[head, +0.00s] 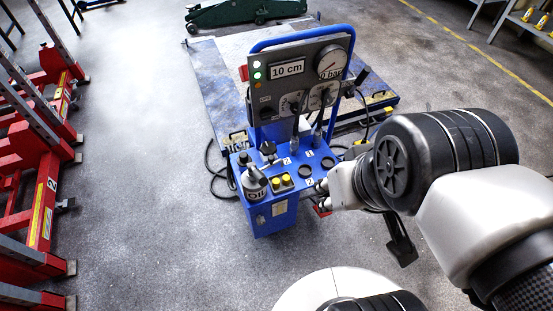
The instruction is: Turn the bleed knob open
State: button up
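A blue hydraulic cart (272,220) stands on the floor in the middle of the head view. A black knob (268,148) stands up from its top deck, and more round dials and knobs sit on the grey upright panel (283,92). I cannot tell which one is the bleed knob. My gripper (319,188) is at the right side of the cart, close to the deck's right edge. Its fingertips are small and partly hidden, so I cannot tell whether they touch anything or are open.
The panel shows "10 cm", a pressure gauge (331,62) and hoses. An oil can (254,183) and two yellow buttons (281,182) are on the deck. A blue lift platform (212,88) lies behind. Red racks (40,190) stand left; open floor lies between.

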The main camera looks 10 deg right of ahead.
aim_at(260, 220)
jog(key=j+z, duration=0.25)
jog(key=j, duration=0.35)
jog(key=j+z, duration=0.3)
jog(key=j, duration=0.3)
jog(key=k, duration=0.65)
jog(key=l+u, duration=0.1)
jog(key=l, duration=0.35)
jog(key=k+l+u, duration=0.15)
jog(key=l, duration=0.3)
jog(key=l+u, duration=0.1)
jog(key=l, duration=0.35)
jog(key=k+l+u, duration=0.1)
jog(key=l, duration=0.3)
jog(key=i+j, duration=0.2)
jog(key=i, duration=0.3)
